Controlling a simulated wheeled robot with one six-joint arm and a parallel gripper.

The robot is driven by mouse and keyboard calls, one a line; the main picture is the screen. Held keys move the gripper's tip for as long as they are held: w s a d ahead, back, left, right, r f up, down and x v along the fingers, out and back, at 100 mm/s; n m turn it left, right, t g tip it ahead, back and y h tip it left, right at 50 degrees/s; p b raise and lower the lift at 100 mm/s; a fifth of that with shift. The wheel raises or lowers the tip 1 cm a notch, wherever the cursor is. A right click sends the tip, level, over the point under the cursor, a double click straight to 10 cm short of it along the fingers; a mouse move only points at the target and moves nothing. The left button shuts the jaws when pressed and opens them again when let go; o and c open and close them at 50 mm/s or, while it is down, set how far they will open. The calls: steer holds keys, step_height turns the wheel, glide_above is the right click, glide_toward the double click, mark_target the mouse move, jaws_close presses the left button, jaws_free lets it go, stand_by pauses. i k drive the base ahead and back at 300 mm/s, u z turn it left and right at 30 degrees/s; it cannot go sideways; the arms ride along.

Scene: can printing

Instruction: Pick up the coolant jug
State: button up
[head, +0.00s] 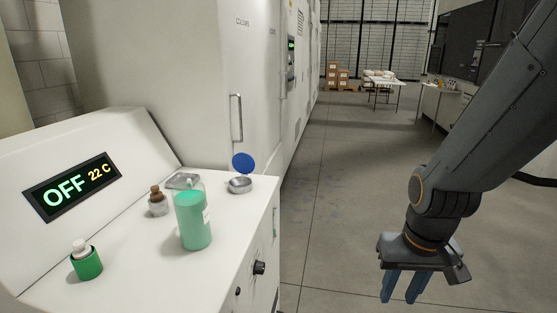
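My gripper (399,297) hangs at the right over the floor, well apart from the jug. It points down, its two blue fingers are apart, and nothing is between them.
Beside the jug are a small brown-capped bottle (157,202), a green container with a white cap (87,264), and a round metal opening (240,186) with a raised blue lid (243,163). A white cabinet (190,80) rises behind. The floor (330,220) between machine and gripper is clear.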

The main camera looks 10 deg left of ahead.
mark_target(189, 197)
steer(key=z, duration=0.2)
steer(key=i, duration=3.9)
steer(key=u, duration=4)
